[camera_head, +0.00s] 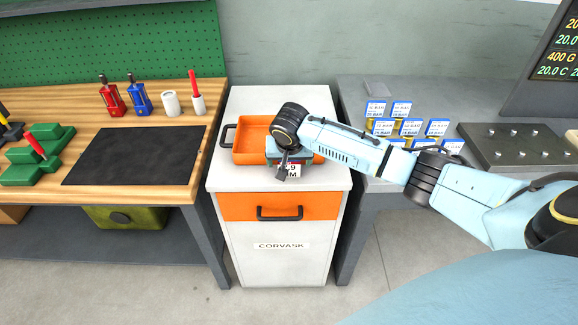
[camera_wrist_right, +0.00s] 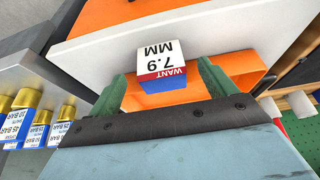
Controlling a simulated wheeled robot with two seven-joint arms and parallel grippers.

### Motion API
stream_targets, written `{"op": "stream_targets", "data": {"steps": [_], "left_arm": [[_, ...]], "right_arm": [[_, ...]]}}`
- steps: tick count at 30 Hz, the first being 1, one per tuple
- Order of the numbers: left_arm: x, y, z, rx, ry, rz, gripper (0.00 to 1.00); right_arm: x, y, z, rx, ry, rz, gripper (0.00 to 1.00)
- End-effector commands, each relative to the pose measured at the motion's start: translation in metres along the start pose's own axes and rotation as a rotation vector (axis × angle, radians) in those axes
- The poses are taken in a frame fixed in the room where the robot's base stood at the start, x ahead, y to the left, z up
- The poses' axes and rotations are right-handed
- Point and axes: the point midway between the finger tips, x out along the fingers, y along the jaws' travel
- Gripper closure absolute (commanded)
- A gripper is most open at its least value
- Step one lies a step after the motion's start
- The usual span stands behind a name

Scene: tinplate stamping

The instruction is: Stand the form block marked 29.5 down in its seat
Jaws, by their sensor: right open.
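I cannot make out a form block marked 29.5 or its seat in either view. My right gripper (camera_head: 284,172) is over the front part of an orange tray on the white cabinet. In the right wrist view its two green fingers (camera_wrist_right: 162,88) are apart. A small block with a white, red and blue face (camera_wrist_right: 161,58), reading WANT 7.9 MM, shows between and beyond the fingertips. I cannot tell whether they touch it. Its white face (camera_head: 292,168) shows partly in the head view, beside the gripper. My left gripper is out of view.
The orange tray (camera_head: 252,154) stands on the cabinet top (camera_head: 232,181). Several blue-and-white BAR-labelled items (camera_head: 409,127) stand on the grey bench at right, by a dark plate with several studs (camera_head: 512,152). The wooden bench holds a black mat (camera_head: 137,155) and green blocks (camera_head: 48,133).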

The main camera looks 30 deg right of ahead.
Motion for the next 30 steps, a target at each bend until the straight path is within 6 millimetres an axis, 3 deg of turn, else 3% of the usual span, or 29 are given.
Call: {"op": "stream_targets", "data": {"steps": [13,22,30], "left_arm": [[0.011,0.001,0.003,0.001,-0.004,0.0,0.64],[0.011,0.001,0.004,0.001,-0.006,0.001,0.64],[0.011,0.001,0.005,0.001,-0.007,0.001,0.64]], "right_arm": [[0.049,0.0,-0.006,0.0,-0.001,0.001,0.16],[0.053,0.0,-0.006,-0.001,0.001,0.0,0.16],[0.053,0.0,-0.006,-0.001,0.001,0.0,0.49]]}}
